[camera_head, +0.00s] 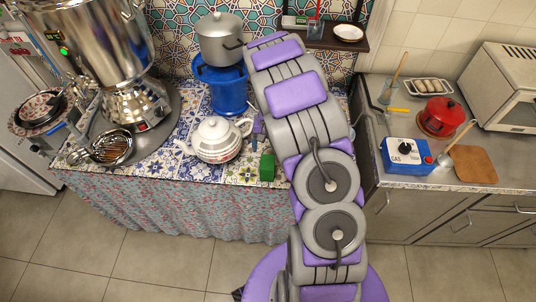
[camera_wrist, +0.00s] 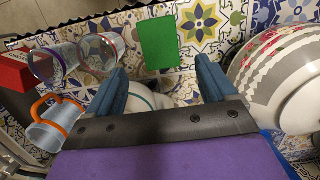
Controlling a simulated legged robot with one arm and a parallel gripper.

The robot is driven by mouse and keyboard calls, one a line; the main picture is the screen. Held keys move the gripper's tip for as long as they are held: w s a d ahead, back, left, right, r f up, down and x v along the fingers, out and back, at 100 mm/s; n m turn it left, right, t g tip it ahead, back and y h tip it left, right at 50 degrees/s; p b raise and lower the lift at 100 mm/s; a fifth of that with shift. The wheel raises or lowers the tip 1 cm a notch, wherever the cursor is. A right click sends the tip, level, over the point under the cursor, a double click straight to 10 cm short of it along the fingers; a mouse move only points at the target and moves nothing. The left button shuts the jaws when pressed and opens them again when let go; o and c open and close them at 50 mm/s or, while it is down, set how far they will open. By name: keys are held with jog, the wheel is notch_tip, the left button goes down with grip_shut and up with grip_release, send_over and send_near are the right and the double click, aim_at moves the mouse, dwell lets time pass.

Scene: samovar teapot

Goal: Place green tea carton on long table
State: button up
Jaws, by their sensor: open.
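The green tea carton (camera_head: 267,168) is on the tiled top of the long table (camera_head: 195,170), near its front edge and right of the white teapot (camera_head: 216,139). In the wrist view, the plain green carton (camera_wrist: 159,43) lies beyond my fingertips, roughly centred between them and apart from both. My gripper (camera_wrist: 160,66) is open, with its two blue fingers spread and no carton between them. In the head view my arm hides most of the gripper and the table to the right of the carton.
The teapot (camera_wrist: 280,80) is close to my right finger. Glasses (camera_wrist: 100,52), a red box (camera_wrist: 14,70) and an orange-handled cup (camera_wrist: 50,124) are at left. A white round object (camera_wrist: 150,95) shows between the fingers. A samovar (camera_head: 125,80) and blue container (camera_head: 222,88) stand behind.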

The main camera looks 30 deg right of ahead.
jog(key=s+a+r+n, duration=0.1)
jog(key=s+a+r, duration=0.4)
jog(key=r, duration=0.4)
jog(key=s+a+r+n, duration=0.2)
jog(key=s+a+r, duration=0.2)
jog(key=s+r, duration=0.45)
jog(key=s+a+r+n, duration=0.2)
jog(key=s+a+r, duration=0.1)
jog(key=s, duration=0.6)
jog(key=s+a+r+n+h, duration=0.1)
jog(key=s+a+r, duration=0.2)
jog(key=s, duration=0.7)
jog(key=shift+n, duration=0.4)
